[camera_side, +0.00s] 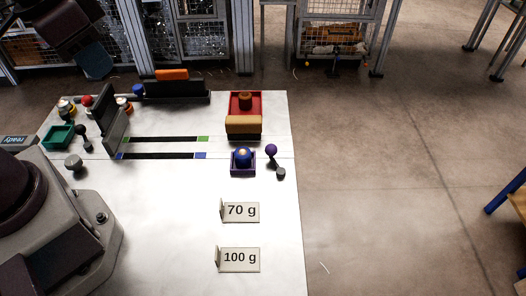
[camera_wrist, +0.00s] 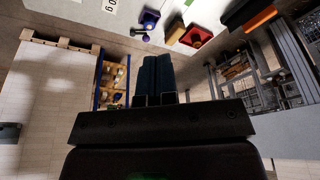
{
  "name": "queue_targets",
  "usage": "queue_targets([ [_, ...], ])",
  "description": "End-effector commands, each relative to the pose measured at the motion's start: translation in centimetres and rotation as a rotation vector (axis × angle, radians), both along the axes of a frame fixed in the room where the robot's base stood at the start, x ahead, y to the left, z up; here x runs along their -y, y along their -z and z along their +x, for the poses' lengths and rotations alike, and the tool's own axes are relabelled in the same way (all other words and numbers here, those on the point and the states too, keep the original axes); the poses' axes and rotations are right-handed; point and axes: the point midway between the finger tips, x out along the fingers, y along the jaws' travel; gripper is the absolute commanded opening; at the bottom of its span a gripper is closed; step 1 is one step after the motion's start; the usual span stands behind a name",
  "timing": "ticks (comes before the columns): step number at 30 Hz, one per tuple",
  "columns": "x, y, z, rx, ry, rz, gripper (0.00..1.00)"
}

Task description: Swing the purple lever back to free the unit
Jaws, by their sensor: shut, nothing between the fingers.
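The purple lever (camera_side: 271,151) stands near the right edge of the table, its purple ball toward the back and its grey pivot toward the front. Just left of it is a small purple tray (camera_side: 235,172) holding a blue, round-topped unit (camera_side: 243,156). In the wrist view the lever (camera_wrist: 146,38) looks small and dark beside the blue unit (camera_wrist: 149,20). My gripper (camera_side: 97,64) is at the upper left of the side view, well away from the lever. In the wrist view its dark blue fingers (camera_wrist: 153,75) are together and empty.
A red tray (camera_side: 238,100) with a brown block in front stands behind the purple tray. Signs reading 70 g (camera_side: 240,211) and 100 g (camera_side: 239,259) stand in front. A dark rail (camera_side: 180,92) lines the back. Right of the lever is the table edge, then open floor.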

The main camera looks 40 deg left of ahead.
Motion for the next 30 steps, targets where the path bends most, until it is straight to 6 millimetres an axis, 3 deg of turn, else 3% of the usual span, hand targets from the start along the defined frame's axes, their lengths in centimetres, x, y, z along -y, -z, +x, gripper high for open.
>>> queue_targets([
  [11, 3.5, 10.1, 4.7, -0.104, 0.337, 0.112, 0.00],
  [21, 7.4, 19.4, 8.2, 0.055, 0.790, 0.205, 0.00],
  [24, 8.3, 20.2, 9.6, 0.162, 0.891, 0.220, 0.00],
  [30, 9.8, 18.8, 11.8, 0.348, 0.993, 0.242, 0.00],
])
